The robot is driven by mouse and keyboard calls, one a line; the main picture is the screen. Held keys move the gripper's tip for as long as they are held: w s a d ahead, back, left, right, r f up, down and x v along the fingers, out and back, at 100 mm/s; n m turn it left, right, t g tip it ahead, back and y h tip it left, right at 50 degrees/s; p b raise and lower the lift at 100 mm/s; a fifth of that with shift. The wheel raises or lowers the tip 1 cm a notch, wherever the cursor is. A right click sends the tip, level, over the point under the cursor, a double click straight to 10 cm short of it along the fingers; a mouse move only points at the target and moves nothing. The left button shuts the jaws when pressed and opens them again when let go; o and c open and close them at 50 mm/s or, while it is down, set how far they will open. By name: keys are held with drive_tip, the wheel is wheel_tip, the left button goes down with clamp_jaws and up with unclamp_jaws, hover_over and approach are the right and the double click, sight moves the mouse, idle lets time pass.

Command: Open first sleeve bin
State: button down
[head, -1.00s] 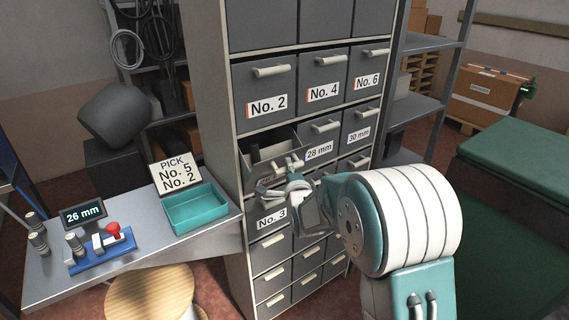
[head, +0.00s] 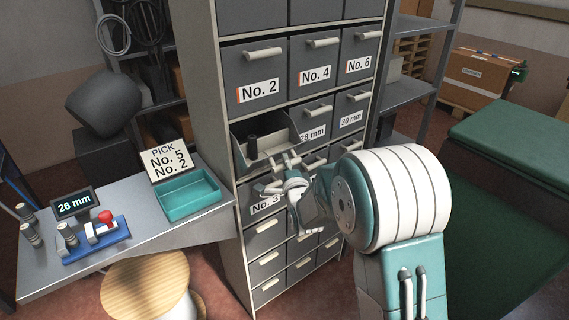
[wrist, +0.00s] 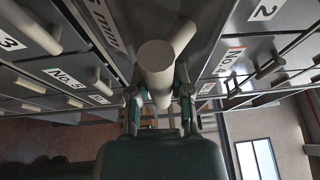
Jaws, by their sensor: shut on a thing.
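The first sleeve bin (head: 237,140) is the left one in its row, left of the 28 mm and 30 mm bins. It stands pulled out from the grey cabinet, its inside showing. In the wrist view a pale grey bar (wrist: 157,75), apparently the handle, lies between the two fingers (wrist: 160,97). The contact is small and partly hidden in the head view.
The 28 mm bin (head: 315,115) and No. 2 bin (head: 260,70) are shut. A bench (head: 150,208) at left bears a teal tray (head: 187,207), a PICK card (head: 168,159) and a 26 mm display (head: 73,204). A wooden spool (head: 145,285) stands below. A green surface (head: 515,150) is at right.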

drive_tip(key=shift+r, duration=0.1)
drive_tip(key=c, duration=0.5)
unclamp_jaws()
drive_tip(key=shift+c, duration=0.2)
drive_tip(key=v, duration=1.2)
